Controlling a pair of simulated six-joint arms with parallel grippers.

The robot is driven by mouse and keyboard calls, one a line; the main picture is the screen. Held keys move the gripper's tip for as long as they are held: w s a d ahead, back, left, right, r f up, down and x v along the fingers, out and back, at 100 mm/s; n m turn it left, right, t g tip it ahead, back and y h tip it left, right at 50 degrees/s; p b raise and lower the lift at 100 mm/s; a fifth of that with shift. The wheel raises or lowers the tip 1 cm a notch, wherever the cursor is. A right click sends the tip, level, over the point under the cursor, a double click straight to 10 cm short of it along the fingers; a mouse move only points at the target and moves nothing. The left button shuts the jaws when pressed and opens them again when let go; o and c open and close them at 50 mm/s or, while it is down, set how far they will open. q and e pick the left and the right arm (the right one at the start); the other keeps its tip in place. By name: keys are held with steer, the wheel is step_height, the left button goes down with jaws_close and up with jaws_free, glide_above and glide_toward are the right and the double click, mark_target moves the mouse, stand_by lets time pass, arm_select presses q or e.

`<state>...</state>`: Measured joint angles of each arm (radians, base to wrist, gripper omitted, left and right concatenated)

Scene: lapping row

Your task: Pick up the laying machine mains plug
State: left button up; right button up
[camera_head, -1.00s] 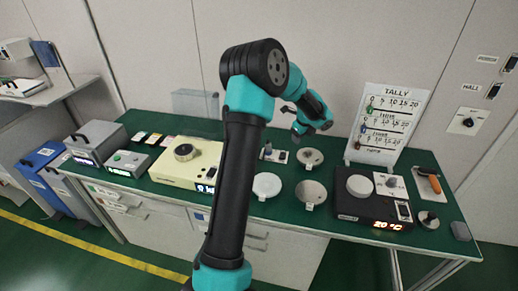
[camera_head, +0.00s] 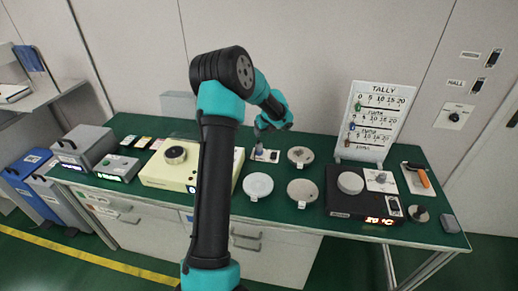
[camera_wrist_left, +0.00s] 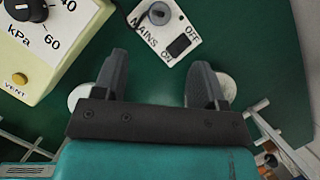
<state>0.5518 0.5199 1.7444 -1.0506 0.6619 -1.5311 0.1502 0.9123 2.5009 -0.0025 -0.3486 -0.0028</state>
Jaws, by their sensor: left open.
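A white mains plate (camera_wrist_left: 172,30) marked MAINS, OFF and ON lies at the top of the left wrist view, with a black switch (camera_wrist_left: 180,44). A round grey plug-like piece (camera_wrist_left: 158,14) with a dark part sits on it, partly cut off by the frame edge. In the head view this plate (camera_head: 272,156) lies on the green bench, right of the cream machine. My left gripper (camera_wrist_left: 160,82) is open and empty, its fingers short of the plate in the wrist view. In the head view the left gripper (camera_head: 262,131) hangs just above the plate. My right gripper is not in view.
The cream gauge machine (camera_head: 160,178) stands left of the plate. Several round discs, including a white one (camera_head: 258,186), lie to its right. A black heater (camera_head: 345,205), a second plate with a knob (camera_head: 380,181) and a tally board (camera_head: 374,120) stand further right.

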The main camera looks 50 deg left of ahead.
mark_target(259, 144)
arm_select(q)
steer(key=x, duration=0.7)
steer(key=shift+a+f, duration=0.1)
steer(key=shift+f, duration=0.15)
steer(key=shift+x, duration=2.65)
steer(key=shift+r, duration=0.1)
steer(key=c, duration=1)
